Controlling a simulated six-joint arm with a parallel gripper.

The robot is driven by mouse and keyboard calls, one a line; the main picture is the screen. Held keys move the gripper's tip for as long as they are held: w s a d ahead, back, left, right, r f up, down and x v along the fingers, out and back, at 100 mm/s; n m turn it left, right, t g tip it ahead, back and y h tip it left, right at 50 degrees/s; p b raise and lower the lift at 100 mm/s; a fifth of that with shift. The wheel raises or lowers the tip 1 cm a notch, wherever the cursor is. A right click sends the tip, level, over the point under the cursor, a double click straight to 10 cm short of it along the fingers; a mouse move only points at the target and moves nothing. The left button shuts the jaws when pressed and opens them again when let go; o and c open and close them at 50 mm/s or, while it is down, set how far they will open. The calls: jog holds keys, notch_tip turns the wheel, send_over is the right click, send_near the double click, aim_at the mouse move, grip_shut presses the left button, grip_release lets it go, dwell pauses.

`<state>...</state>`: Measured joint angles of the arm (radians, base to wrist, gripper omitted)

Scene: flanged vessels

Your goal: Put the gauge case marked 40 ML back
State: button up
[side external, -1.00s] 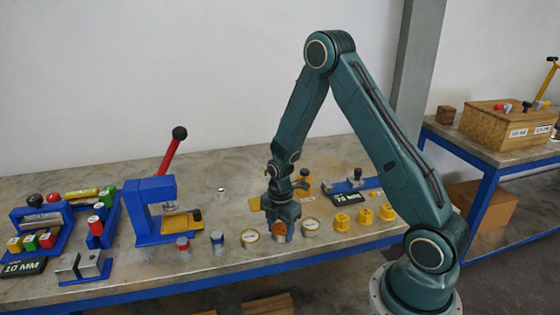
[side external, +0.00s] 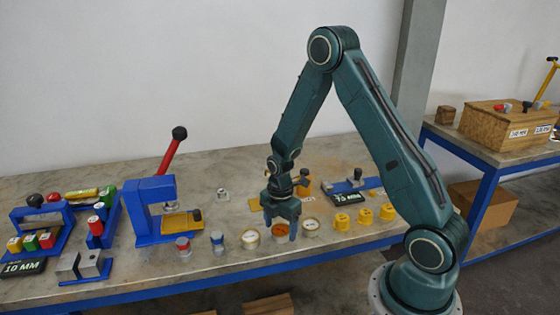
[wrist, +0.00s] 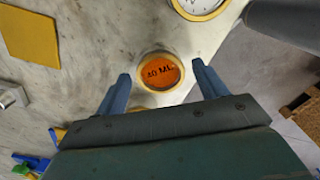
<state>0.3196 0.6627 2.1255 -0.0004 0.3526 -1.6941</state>
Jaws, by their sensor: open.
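The gauge case marked 40 ML (wrist: 161,72) is a round case with an orange face and a pale yellow rim. It stands on the bench between and just beyond my open fingers in the wrist view. In the side view the orange-faced case (side external: 281,230) shows below my gripper (side external: 282,220), partly hidden by the fingers. My gripper (wrist: 162,88) is open, with a finger to each side of the case and nothing held. Whether the fingers touch it cannot be told.
White-faced gauges stand close on both sides, left (side external: 251,238) and right (side external: 310,226). Yellow caps (side external: 364,214) stand further right. Blue- and red-topped cylinders (side external: 218,242) and a blue press (side external: 152,210) are at left. The bench's front edge (side external: 240,263) is near.

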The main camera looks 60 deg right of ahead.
notch_tip(320, 180, up, 11)
dwell(0.6)
dwell(0.5)
notch_tip(320, 180, up, 14)
jog(key=m+t, duration=0.3)
jog(key=m, duration=0.5)
send_over(280, 230)
jog(key=s+a, duration=0.7)
jog(key=s+a+r+m+t, duration=0.1)
jog(key=s+a+r+m, duration=0.1)
jog(key=s+m, duration=0.2)
jog(key=s+a+r+m+t, duration=0.1)
jog(key=s+a+r+m, duration=0.1)
jog(key=s, duration=0.5)
jog(key=shift+s+a+r+m+t, duration=0.35)
jog(key=shift+a+m, duration=0.15)
jog(key=shift+m, duration=0.4)
